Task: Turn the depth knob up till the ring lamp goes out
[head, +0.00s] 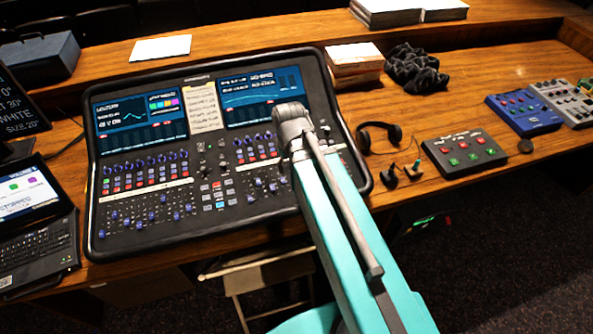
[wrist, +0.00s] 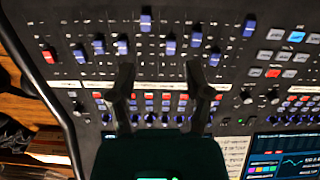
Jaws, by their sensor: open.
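The mixing desk (head: 215,170) is a black slanted console with two screens and rows of knobs, faders and buttons. I cannot read a depth label or pick out the ring lamp in either view. In the wrist view, my gripper (wrist: 163,75) is open and empty, its two dark fingers apart over the faders. Blue-capped knobs (wrist: 150,118) show in a row between and beside the fingers. I cannot tell whether the fingertips touch the panel. In the head view my arm covers part of the desk's right side, and my gripper cannot be made out.
A laptop (head: 35,225) stands left of the desk. To the right are headphones (head: 380,138), a black button box (head: 464,150), a blue box with knobs (head: 524,114) and a grey box (head: 563,101). Stacked papers (head: 355,66) stand behind. Bare wood shows along the back.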

